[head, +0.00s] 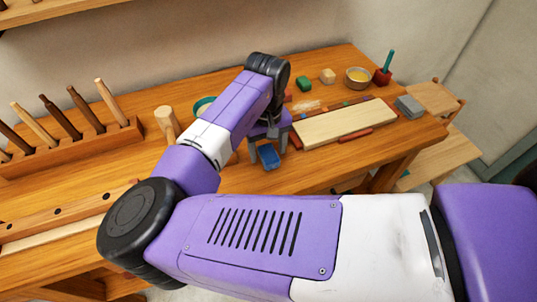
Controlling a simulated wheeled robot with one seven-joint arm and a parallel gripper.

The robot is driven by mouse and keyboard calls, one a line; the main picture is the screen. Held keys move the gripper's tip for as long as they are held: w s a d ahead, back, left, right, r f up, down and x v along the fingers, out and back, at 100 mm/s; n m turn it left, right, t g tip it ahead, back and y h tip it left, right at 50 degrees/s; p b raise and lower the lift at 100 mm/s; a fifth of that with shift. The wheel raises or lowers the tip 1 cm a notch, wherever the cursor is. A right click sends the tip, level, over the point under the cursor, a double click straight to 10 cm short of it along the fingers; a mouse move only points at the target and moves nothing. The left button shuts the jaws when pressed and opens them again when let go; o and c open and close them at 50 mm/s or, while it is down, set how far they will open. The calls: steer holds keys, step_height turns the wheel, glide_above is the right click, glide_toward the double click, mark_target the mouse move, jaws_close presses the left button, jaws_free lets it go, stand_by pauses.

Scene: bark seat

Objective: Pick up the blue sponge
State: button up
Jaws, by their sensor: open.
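The blue sponge (268,157) lies on the wooden workbench near its front edge, at the middle of the head view. My gripper (268,151) points down over it, jaws open. One finger shows at the sponge's left and one at its right. I cannot tell whether either finger touches the sponge. The sponge's far side is partly hidden by my gripper.
A pale board (345,124) lies right of my gripper. A grey block (409,107) sits far right. A tool rack (80,147) and mallet (167,123) stand left.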

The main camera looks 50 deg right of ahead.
mark_target(267, 151)
steer(key=shift+f, duration=0.35)
steer(key=shift+c, duration=0.5)
steer(key=c, duration=1.3)
steer(key=shift+r, duration=0.1)
step_height(267, 151, up, 20)
steer(key=shift+f, duration=0.1)
